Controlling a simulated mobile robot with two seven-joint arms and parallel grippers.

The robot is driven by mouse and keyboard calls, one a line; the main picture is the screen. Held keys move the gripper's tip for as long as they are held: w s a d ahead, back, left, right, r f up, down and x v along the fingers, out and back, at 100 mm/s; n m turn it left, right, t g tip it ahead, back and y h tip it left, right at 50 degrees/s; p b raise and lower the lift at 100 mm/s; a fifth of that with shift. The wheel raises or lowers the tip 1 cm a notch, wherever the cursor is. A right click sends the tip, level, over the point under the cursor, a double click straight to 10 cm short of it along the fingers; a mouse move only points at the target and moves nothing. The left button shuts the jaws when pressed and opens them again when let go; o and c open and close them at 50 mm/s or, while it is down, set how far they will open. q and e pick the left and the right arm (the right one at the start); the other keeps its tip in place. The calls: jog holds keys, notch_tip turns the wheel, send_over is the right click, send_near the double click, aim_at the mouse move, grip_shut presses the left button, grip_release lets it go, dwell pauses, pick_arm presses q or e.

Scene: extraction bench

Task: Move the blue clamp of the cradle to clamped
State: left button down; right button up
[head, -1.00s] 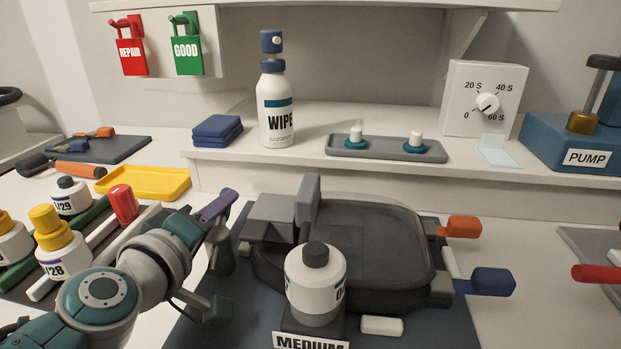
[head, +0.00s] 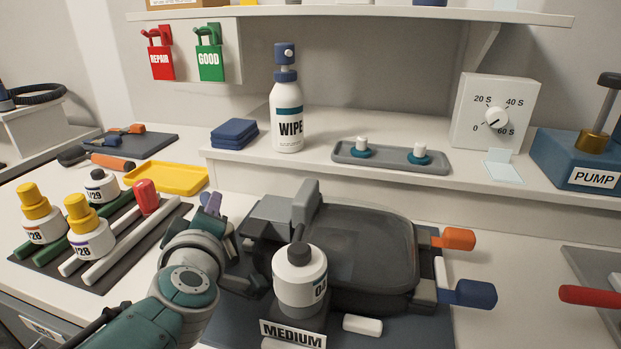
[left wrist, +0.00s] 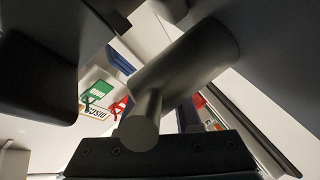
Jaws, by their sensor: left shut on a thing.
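The cradle (head: 330,299) is a dark grey tray-like holder at the middle of the bench. Its blue clamp (head: 470,293) sticks out at the front right corner, with an orange clamp (head: 455,238) behind it. My left gripper (head: 240,265) is at the cradle's left side, well away from the blue clamp. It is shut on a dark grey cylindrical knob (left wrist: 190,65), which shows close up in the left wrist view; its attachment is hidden. A purple handle (head: 211,203) shows just behind my left gripper. My right gripper is not in view.
A white bottle (head: 300,278) stands at the cradle's front, above the MEDIUM label (head: 292,334). A rack with bottles (head: 90,268) and a yellow tray (head: 167,180) lie left. A red handle (head: 588,296) is at far right.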

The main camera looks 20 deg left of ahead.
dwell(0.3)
pick_arm(q)
jog(key=c, duration=0.6)
grip_release()
notch_tip(320, 180, up, 20)
jog(key=p, duration=2)
jog(key=shift+c, duration=0.4)
